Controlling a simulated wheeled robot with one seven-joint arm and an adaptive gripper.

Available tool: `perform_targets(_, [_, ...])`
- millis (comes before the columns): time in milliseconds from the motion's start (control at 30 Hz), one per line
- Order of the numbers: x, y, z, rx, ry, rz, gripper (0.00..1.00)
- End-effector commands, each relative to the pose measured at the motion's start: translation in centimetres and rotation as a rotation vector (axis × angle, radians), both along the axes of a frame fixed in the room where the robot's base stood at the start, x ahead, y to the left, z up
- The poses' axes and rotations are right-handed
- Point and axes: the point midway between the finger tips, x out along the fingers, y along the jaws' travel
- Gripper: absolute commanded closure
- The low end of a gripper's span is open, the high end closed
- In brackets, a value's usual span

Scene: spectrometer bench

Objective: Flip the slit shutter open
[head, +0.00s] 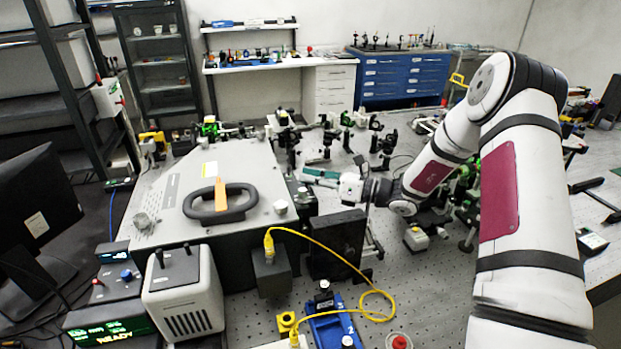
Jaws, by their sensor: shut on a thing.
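The spectrometer (240,165) is a large grey box with a black handle and an orange tag on its lid. My arm reaches in from the right, and its white wrist (351,187) is beside the box's right end. My gripper (314,186) points left at that end, small in the picture. It is shut on a small part there, which I take to be the slit shutter. The shutter itself is too small and too covered to make out, and its position cannot be told.
A black block (337,243) and a smaller dark box (271,272) with a yellow cable (330,247) stand in front of the wrist. Several optics mounts (380,145) stand behind it. A white-grey unit (184,293) and a monitor (38,215) are at the left.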

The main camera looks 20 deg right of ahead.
Motion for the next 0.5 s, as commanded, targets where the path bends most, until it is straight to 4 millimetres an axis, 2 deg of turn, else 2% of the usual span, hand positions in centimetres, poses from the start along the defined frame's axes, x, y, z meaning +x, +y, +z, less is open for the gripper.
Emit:
perform_targets(267, [-0.45,-0.09,-0.12,0.004,-0.142,-0.002,1.0])
perform_targets(500, [-1.05,-0.17,-0.24,0.004,-0.343,-0.004,1.0])
